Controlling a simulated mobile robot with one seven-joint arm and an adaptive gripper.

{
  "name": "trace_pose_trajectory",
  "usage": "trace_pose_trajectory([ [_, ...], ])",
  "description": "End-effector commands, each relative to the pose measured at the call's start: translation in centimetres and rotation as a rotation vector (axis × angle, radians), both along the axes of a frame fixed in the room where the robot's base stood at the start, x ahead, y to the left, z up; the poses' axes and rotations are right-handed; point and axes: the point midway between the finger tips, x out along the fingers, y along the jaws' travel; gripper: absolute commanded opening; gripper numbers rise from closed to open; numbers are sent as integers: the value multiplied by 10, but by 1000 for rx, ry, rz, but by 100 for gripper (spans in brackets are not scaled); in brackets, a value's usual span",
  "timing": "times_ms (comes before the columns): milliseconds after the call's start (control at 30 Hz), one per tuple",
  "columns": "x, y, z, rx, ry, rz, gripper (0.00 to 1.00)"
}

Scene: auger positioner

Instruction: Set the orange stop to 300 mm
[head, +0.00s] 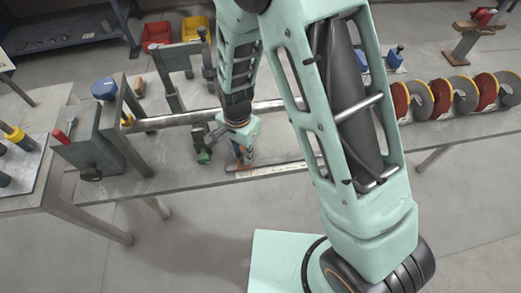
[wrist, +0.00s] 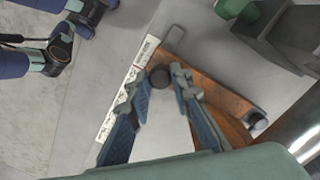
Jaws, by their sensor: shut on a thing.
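The orange stop (wrist: 215,96) lies across the rail beside a white scale strip (wrist: 126,90) in the wrist view. A dark round knob (wrist: 158,77) stands at its end near the scale. My gripper (wrist: 157,85) is shut on this knob, with one blue finger on each side. In the head view my gripper (head: 240,158) is low at the bench, at the left end of the scale strip (head: 270,168), and hides most of the stop. The scale's numbers are too small to read, so I cannot tell the stop's setting.
A green-ended dark fitting (head: 203,157) is close on the left of my gripper. A long metal shaft (head: 185,119) runs behind it to an auger with red and grey flights (head: 440,98). A grey upright block (head: 95,140) stands at the bench's left end.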

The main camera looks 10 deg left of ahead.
Motion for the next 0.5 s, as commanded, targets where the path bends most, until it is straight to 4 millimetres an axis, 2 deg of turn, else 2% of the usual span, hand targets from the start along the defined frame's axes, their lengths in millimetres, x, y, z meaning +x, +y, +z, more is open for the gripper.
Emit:
trace_pose_trajectory([
  [33, -3, 9, 0, 2, 0, 6, 0],
  [200, -7, 22, 0, 1, 2, 3, 0],
  [500, -8, 28, 0, 4, 1, 2, 0],
])
